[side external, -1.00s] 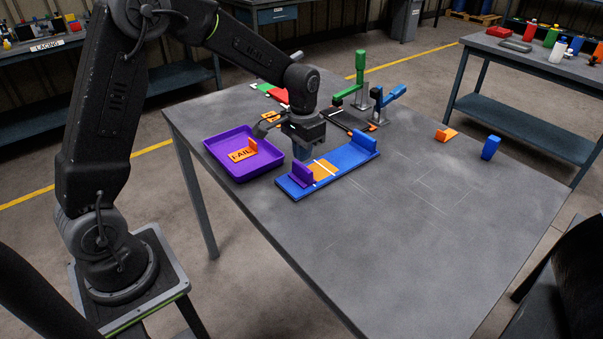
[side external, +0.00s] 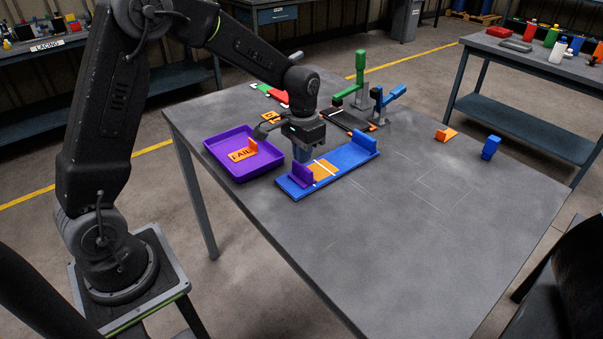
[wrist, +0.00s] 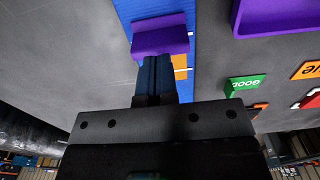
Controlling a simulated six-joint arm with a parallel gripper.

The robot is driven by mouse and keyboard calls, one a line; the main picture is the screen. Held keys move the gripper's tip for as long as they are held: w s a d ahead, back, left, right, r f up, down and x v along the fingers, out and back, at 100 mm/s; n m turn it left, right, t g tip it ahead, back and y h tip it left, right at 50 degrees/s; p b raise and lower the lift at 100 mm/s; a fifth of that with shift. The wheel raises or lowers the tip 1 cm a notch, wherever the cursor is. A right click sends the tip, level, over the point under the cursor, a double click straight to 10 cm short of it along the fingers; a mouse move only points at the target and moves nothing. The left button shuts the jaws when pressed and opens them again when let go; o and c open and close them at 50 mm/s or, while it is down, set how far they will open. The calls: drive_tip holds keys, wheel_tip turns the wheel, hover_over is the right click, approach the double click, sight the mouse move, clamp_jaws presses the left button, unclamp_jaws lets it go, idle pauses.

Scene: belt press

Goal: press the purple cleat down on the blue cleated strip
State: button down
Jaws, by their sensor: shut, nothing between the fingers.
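The blue cleated strip (side external: 342,167) lies flat on the grey table, with an orange patch and white lines across it. The purple cleat (side external: 301,174) stands upright near its front-left end, and a blue cleat (side external: 364,143) stands at its far end. The purple cleat also shows in the wrist view (wrist: 160,36), just beyond the fingertips. My gripper (side external: 301,155) points down close behind the purple cleat as seen from the side. In the wrist view its fingers (wrist: 157,62) are together with nothing between them. Whether the fingertips touch the cleat I cannot tell.
Behind the strip are a dark press fixture with green (side external: 360,75) and blue levers. An orange piece (side external: 446,135) and a blue block (side external: 490,147) lie right. The table's front is clear.

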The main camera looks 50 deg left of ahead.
sight(302, 166)
drive_tip(key=shift+f, duration=1)
idle(1.2)
drive_tip(key=shift+r, duration=4.15)
drive_tip(key=s+d+r+t, duration=0.3)
drive_tip(key=s+d+r, duration=0.1)
drive_tip(key=s+r, duration=0.5)
drive_tip(key=s+d+t, duration=0.2)
drive_tip(key=s+d, duration=0.1)
drive_tip(key=s, duration=1.1)
drive_tip(key=shift+s+f+t, duration=0.15)
drive_tip(key=shift+f+t, duration=0.05)
drive_tip(key=shift+t, duration=0.1)
